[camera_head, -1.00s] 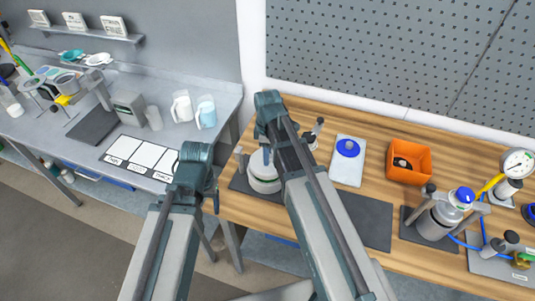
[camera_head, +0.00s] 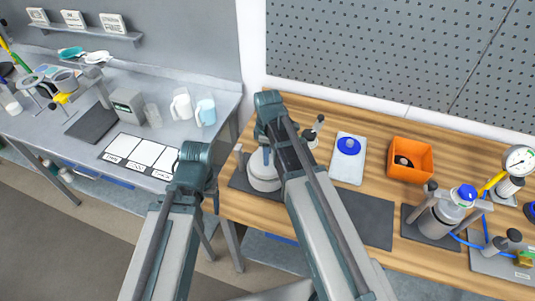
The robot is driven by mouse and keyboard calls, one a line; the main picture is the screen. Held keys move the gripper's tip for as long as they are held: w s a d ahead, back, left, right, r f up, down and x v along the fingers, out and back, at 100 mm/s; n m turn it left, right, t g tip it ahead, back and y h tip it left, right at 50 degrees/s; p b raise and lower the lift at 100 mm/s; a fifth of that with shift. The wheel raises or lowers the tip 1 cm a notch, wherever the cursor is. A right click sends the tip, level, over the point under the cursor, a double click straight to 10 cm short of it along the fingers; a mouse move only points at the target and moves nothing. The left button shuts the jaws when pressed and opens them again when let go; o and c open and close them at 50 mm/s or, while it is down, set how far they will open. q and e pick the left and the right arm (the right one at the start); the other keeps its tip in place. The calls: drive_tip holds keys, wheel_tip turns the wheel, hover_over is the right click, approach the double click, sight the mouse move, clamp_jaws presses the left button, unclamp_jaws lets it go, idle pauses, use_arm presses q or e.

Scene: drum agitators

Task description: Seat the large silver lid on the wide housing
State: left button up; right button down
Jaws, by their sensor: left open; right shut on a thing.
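The wide housing (camera_head: 265,184) is a pale round body on a dark mat, left on the wooden bench. The large silver lid (camera_head: 258,168) appears as a pale rounded top over the housing. My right gripper (camera_head: 267,157) points down, shut on the lid, mostly hidden by my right arm. I cannot tell whether the lid touches the housing rim or sits level. My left gripper (camera_head: 212,192) is open and apart from the housing, near the bench's left edge, and is mostly hidden behind my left arm.
Clamps stand around the housing, one at its right (camera_head: 313,132). A white board with a blue knobbed disc (camera_head: 348,146), an orange bin (camera_head: 410,160) and a clamped silver vessel (camera_head: 441,215) stand to the right. A grey side bench (camera_head: 160,105) lies left, across a gap.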

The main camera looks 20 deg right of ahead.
drive_tip(key=shift+f+b, duration=0.35)
drive_tip(key=shift+f+b, duration=0.25)
drive_tip(key=shift+b, duration=0.05)
drive_tip(key=shift+f, duration=0.2)
idle(0.6)
drive_tip(key=shift+c, duration=1.8)
unclamp_jaws()
drive_tip(key=shift+r, duration=0.1)
wheel_tip(320, 180, up, 14)
drive_tip(key=p, duration=1.3)
drive_tip(key=shift+p, duration=0.3)
